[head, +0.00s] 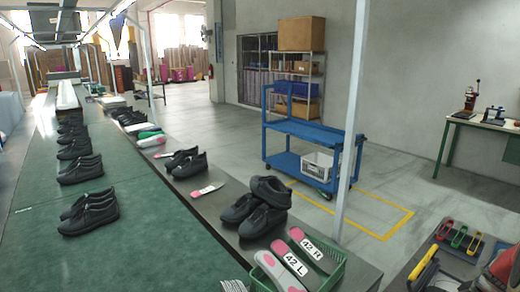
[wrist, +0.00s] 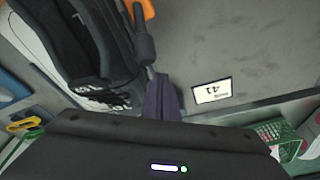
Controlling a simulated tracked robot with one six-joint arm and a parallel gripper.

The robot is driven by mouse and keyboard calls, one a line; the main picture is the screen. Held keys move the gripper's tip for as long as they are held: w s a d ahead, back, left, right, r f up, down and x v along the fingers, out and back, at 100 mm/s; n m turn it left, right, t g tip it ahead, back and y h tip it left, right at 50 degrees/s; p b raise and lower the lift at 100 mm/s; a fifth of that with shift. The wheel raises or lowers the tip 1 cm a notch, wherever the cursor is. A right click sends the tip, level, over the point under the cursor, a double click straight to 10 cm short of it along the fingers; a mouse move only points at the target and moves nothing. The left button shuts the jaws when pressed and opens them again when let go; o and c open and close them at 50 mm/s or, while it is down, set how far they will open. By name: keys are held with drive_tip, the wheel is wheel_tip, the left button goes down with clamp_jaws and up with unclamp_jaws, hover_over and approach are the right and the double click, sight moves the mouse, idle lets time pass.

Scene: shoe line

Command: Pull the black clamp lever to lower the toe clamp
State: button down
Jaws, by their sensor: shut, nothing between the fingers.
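My gripper (wrist: 162,97) shows in the wrist view as two dark, narrow fingers, close together and shut with nothing between them. Just above them is a black lever-like handle (wrist: 142,40), which looks like the clamp lever. Its lower end is close to the fingertips; I cannot tell whether they touch. An orange part (wrist: 148,8) shows at the top edge near it. A black shoe-like piece with white lettering (wrist: 90,55) is at upper left. The toe clamp itself cannot be made out. In the head view neither my gripper nor the lever can be clearly identified.
A label marked 41 (wrist: 212,91) lies on the grey surface right of the fingers. In the head view, black shoes (head: 262,205) stand by a green basket (head: 328,272); a blue cart (head: 305,135) is behind. Tools crowd the lower right.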

drive_tip(key=shift+s+d, duration=0.1)
drive_tip(key=shift+s, duration=0.05)
drive_tip(key=shift+s+d, duration=0.75)
drive_tip(key=shift+s, duration=0.25)
drive_tip(key=shift+f, duration=0.15)
drive_tip(key=shift+a, duration=0.1)
drive_tip(key=shift+w+a, duration=0.4)
drive_tip(key=shift+w, duration=0.2)
drive_tip(key=shift+r, duration=0.2)
